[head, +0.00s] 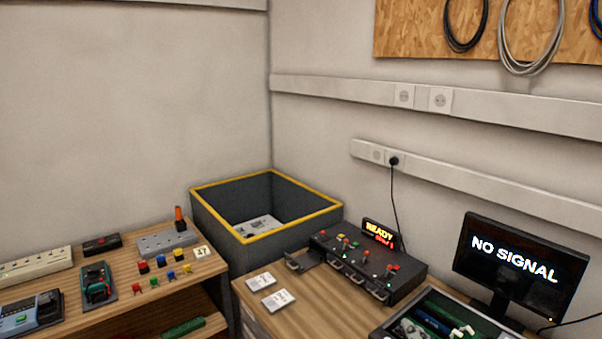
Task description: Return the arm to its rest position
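Neither of my arms nor my grippers shows in the head view, so I cannot see how they stand. The head view looks into a corner of the lab. A black control box (345,274) with several coloured knobs on top stands on the wooden desk (305,315).
A grey bin (222,235) with a yellow rim stands in the corner, holding a pale item. A wooden bench (130,285) at left carries power strips, devices and coloured blocks. A monitor (515,262) reads "NO SIGNAL" at right, behind a dark tray (455,298).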

